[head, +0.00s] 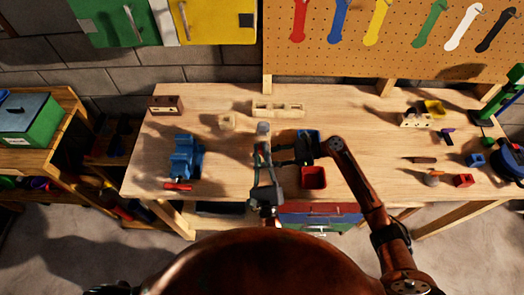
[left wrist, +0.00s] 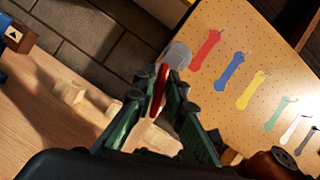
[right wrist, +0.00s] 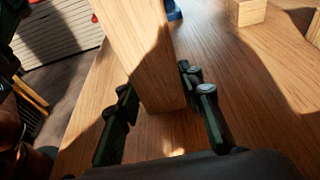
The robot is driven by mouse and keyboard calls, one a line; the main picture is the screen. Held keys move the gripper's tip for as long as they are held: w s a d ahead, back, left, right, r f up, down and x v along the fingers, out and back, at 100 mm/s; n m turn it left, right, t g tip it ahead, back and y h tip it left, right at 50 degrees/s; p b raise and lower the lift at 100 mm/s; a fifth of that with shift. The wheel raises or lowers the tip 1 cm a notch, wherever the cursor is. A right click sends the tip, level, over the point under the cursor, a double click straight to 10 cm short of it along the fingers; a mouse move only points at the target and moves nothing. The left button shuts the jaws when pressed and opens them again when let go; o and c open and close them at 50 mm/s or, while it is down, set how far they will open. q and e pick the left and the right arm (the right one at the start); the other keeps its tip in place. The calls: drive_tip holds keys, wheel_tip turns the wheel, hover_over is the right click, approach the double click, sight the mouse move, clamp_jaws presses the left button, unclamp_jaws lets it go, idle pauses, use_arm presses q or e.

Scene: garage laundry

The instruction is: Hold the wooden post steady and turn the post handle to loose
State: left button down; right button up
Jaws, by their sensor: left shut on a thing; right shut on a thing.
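The wooden post (right wrist: 145,60) stands between the fingers of my right gripper (right wrist: 160,100), which is shut on it. The red post handle (left wrist: 160,88) is between the fingers of my left gripper (left wrist: 160,92), which is shut on it. A grey round end (left wrist: 177,54) shows just past the handle; it also shows in the head view (head: 263,128).
On the workbench (head: 365,120), a blue vise (head: 185,158) and a red-handled tool (head: 178,186) are at left. A red bin (head: 313,178) is just right of my grippers. Wooden blocks (head: 278,110) lie behind. A pegboard (head: 400,50) with coloured wrenches stands at the back.

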use_arm(q)
drive_tip(key=shift+n+g+y, duration=0.5)
drive_tip(key=shift+n+y, duration=0.4)
drive_tip(key=shift+n, duration=1.1)
drive_tip(key=shift+a, duration=0.1)
drive_tip(key=c, duration=2.1)
unclamp_jaws()
drive_tip(key=v, duration=0.7)
drive_tip(key=shift+s, duration=0.25)
drive_tip(key=shift+f, duration=0.1)
